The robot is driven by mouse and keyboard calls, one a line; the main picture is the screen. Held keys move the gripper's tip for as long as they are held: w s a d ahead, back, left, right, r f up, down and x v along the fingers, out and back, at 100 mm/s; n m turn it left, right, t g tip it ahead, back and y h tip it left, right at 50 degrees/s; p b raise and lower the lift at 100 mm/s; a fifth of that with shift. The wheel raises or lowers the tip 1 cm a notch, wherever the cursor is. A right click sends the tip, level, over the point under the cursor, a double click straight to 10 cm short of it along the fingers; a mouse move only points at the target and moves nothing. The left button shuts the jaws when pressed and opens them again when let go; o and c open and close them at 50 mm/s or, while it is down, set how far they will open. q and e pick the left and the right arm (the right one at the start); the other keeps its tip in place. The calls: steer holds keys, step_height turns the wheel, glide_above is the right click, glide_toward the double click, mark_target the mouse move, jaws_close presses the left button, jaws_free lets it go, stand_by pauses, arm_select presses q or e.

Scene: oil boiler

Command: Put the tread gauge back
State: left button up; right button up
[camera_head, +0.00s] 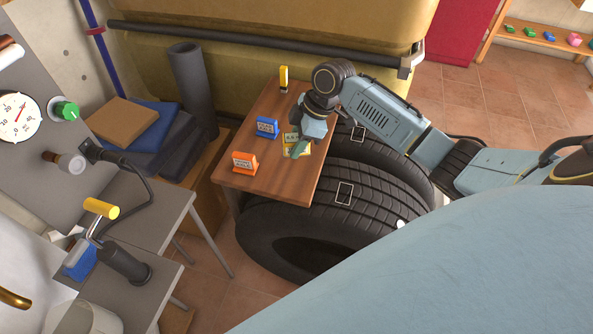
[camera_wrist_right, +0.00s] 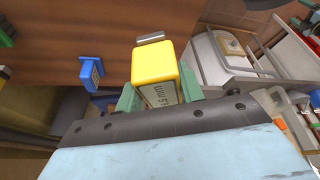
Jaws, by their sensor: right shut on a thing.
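My right gripper (camera_head: 297,146) is over the small wooden table, and its green fingers show in the wrist view (camera_wrist_right: 160,95). It is shut on a yellow block (camera_wrist_right: 158,72) with a pale label ending in "5 mm". The yellow block also shows beneath the gripper in the head view (camera_head: 292,152), partly hidden by it. Another upright yellow piece (camera_head: 283,78) with a dark part stands at the table's back edge. I cannot tell for certain which of the two is the tread gauge. My left gripper is not in view.
The wooden table (camera_head: 246,178) also holds a blue labelled stand (camera_head: 266,127) and an orange one (camera_head: 244,162), left of my right gripper. Black tyres (camera_head: 370,195) lie close on the right. A grey roll (camera_head: 192,85) stands behind left.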

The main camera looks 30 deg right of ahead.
step_height(320, 180, down, 5)
steer(key=shift+f+b, duration=0.15)
steer(key=shift+b, duration=0.25)
step_height(320, 180, down, 3)
steer(key=shift+b, duration=0.35)
steer(key=shift+f, duration=0.45)
steer(key=o, duration=1.1)
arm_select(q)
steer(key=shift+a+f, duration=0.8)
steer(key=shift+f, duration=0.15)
